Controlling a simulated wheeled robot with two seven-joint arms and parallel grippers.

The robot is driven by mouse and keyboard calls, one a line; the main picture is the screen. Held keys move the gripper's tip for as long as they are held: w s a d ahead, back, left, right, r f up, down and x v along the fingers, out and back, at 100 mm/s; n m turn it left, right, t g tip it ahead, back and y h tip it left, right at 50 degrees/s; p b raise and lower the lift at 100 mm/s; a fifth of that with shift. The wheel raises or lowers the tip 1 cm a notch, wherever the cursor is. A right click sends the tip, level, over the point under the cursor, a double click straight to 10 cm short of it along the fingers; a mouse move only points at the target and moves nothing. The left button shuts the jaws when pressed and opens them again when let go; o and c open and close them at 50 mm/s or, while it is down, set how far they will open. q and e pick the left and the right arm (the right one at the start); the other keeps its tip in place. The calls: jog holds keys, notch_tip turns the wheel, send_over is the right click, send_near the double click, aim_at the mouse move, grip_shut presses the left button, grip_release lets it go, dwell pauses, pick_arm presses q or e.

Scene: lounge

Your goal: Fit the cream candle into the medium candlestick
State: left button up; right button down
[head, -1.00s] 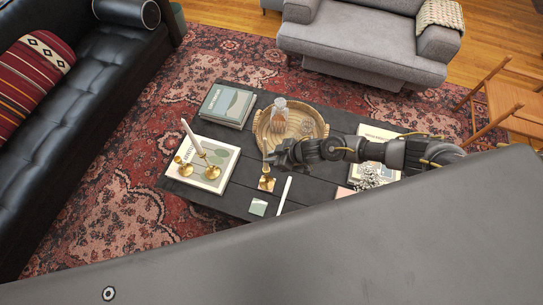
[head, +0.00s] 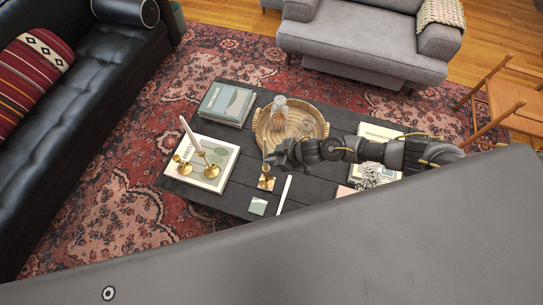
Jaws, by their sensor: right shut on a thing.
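A brass candlestick (head: 266,182), which I take to be the medium one, stands upright near the front edge of the dark coffee table (head: 232,203). My right gripper (head: 273,158) is directly above and behind it, shut on a slim thing that I take to be the cream candle. The fingers hide most of that candle. I cannot tell whether its lower end is inside the candlestick's cup or just above it. My left gripper is not in view.
Brass candlesticks (head: 211,170), one with a pale candle (head: 190,133), stand on a book (head: 219,177) at left.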

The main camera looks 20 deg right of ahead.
jog(key=shift+f+b, duration=0.5)
jog(key=shift+f, duration=0.15)
jog(key=c, duration=1.3)
grip_release()
jog(key=shift+r, duration=0.15)
jog(key=p+v, duration=0.5)
jog(key=v, duration=0.1)
